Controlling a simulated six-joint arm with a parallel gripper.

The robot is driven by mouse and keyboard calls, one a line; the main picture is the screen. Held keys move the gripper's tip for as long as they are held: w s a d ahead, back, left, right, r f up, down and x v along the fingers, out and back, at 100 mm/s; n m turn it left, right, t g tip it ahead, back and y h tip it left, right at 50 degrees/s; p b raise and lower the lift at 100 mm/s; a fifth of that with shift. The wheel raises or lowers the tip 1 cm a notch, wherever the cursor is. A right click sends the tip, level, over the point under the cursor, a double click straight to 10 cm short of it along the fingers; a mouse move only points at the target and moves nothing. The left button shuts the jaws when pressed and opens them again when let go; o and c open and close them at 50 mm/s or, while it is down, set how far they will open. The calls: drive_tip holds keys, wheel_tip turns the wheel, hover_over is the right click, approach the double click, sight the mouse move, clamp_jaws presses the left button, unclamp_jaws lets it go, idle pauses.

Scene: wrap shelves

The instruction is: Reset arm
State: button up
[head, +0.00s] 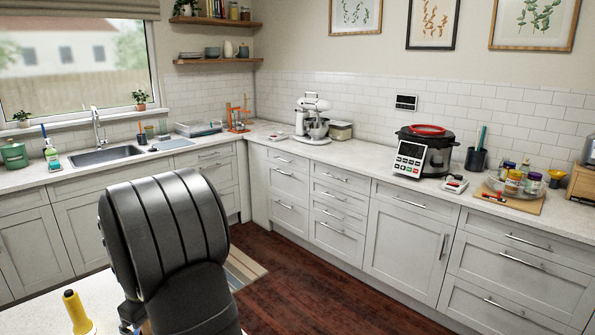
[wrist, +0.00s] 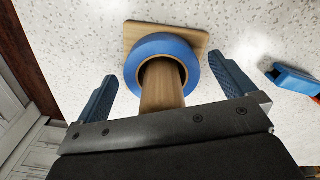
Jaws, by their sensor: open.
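In the wrist view, my gripper (wrist: 163,68) is open, with its two blue fingers spread wide. A wooden post (wrist: 162,88) rises between the fingers from a square wooden base (wrist: 197,40). A blue ring-shaped roll (wrist: 135,66) sits around the post, low by the base. The fingers look apart from both the post and the roll, and nothing shows held in them. In the head view, my dark arm fills the lower left, and my gripper and the post are hidden.
The base stands on a white speckled worktop (wrist: 255,25). A blue and black tool (wrist: 293,80) lies to the right. In the head view, a yellow cone-shaped object (head: 76,312) stands at the lower left. The wall counter (head: 365,158) beyond holds appliances and jars.

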drive_tip(key=shift+f, duration=0.35)
drive_tip(key=shift+r, duration=0.15)
wheel_tip(320, 180, up, 17)
wheel_tip(320, 180, down, 17)
drive_tip(key=shift+r, duration=2.65)
